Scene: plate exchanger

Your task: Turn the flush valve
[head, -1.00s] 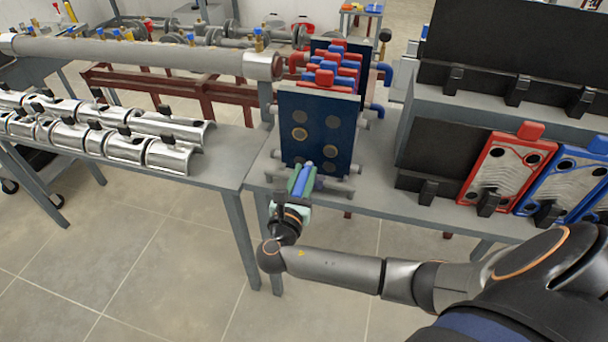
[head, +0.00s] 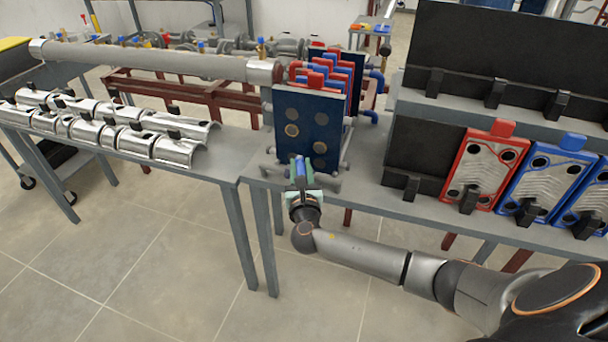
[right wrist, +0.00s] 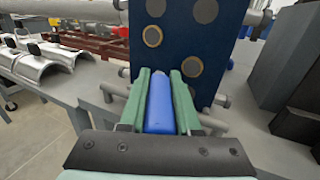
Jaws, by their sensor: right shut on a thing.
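The flush valve's blue handle (right wrist: 160,104) lies between the two green fingers of my right gripper (right wrist: 161,92) in the right wrist view. In the head view the blue handle (head: 300,168) shows just in front of the plate exchanger's dark blue end plate (head: 308,135). My right gripper (head: 301,178) is shut on the handle, low at the front edge of the table. The valve body behind the handle is mostly hidden by the gripper and the handle. My left gripper is not in view.
Red and blue plates (head: 325,72) stand behind the end plate. A rack at right holds a red plate (head: 482,175) and blue plates (head: 540,180). Silver half-shell covers (head: 120,125) lie on the left table. A long grey pipe (head: 160,62) runs behind them.

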